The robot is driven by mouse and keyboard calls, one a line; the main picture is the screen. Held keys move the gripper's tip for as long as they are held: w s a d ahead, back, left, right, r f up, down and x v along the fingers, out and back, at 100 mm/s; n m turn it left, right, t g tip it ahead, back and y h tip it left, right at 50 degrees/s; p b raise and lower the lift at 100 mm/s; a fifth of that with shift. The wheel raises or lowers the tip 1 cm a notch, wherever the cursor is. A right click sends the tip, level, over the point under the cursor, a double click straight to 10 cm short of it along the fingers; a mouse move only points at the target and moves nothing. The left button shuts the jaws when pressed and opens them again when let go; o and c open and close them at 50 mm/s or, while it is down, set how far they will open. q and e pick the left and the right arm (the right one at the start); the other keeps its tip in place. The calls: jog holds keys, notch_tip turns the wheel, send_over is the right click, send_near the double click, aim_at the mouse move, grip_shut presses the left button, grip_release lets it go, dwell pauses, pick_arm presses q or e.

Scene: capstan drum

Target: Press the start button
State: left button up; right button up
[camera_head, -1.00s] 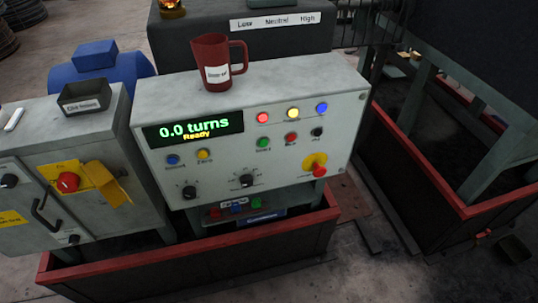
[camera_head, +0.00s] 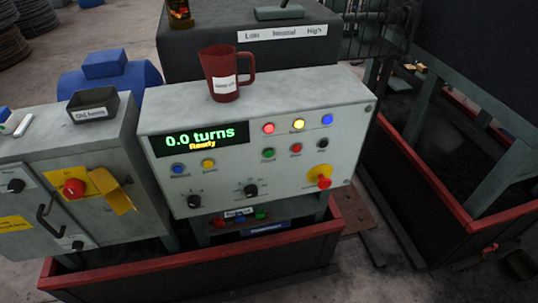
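The control panel (camera_head: 290,180) stands in the middle of the head view. Its display (camera_head: 199,138) reads "0.0 turns" and "Ready". A green button (camera_head: 268,153), a red button (camera_head: 295,149) and a black button (camera_head: 322,144) sit in a row on the right half, with small labels too blurred to read for sure. A blue button (camera_head: 178,169) and a yellow button (camera_head: 208,164) sit under the display. I cannot tell from the labels which is the start button. Neither of my grippers is in view.
A red mug (camera_head: 222,78) stands on the panel's top. A red mushroom knob on yellow (camera_head: 320,177) is at the panel's lower right. A grey cabinet (camera_head: 70,160) with a red-and-yellow switch stands left. A red-edged tray (camera_head: 190,268) lies below. The space before the panel is clear.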

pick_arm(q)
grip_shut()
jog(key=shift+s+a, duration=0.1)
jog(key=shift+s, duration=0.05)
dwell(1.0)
